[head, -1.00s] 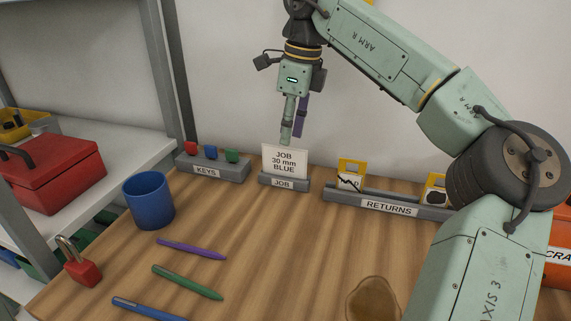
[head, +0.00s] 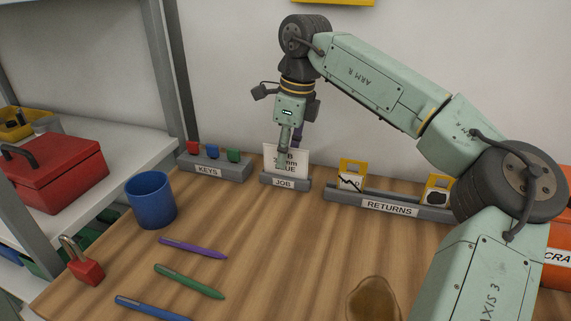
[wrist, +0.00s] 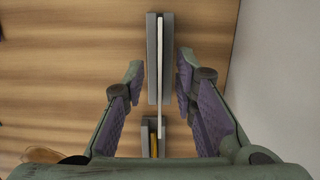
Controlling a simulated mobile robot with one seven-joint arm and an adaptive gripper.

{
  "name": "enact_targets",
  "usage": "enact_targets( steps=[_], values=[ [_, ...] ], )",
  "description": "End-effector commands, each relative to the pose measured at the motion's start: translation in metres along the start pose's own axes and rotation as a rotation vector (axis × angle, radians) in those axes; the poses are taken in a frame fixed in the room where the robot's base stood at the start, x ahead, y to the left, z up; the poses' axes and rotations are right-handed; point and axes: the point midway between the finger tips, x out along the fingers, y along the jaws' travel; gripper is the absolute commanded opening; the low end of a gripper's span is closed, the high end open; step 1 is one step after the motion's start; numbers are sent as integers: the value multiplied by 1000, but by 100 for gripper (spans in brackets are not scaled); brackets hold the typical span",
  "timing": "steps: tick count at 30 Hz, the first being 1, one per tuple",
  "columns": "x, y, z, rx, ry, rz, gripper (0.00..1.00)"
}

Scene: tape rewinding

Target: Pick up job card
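The white job card (head: 299,158) stands upright in the grey holder labelled JOB (head: 301,185). My gripper (head: 283,162) is lowered at the card, and its near finger covers part of the printing. In the wrist view the card shows edge-on as a thin white strip (wrist: 161,70) in its holder (wrist: 151,75). My gripper (wrist: 160,72) is open there, with one finger on each side of the card and visible gaps between the pads and the card.
The KEYS rack (head: 213,166) stands left of the holder. The RETURNS rack (head: 400,207) with yellow-framed cards stands to the right. A blue cup (head: 151,201), several pens, a red padlock (head: 88,271) and a brown stain (head: 373,300) are on the wooden bench. The wall is close behind.

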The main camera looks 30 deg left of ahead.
Motion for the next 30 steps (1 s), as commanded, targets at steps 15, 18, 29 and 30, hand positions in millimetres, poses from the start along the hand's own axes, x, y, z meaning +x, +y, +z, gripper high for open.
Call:
enact_targets(
  steps=[15, 18, 29, 30],
  values=[
    [4, 0, -1, 0, 0, 0, 26],
    [4, 0, -1, 0, 0, 0, 20],
    [4, 0, -1, 0, 0, 0, 0],
    [4, 0, -1, 0, 0, 0, 0]
  ],
)
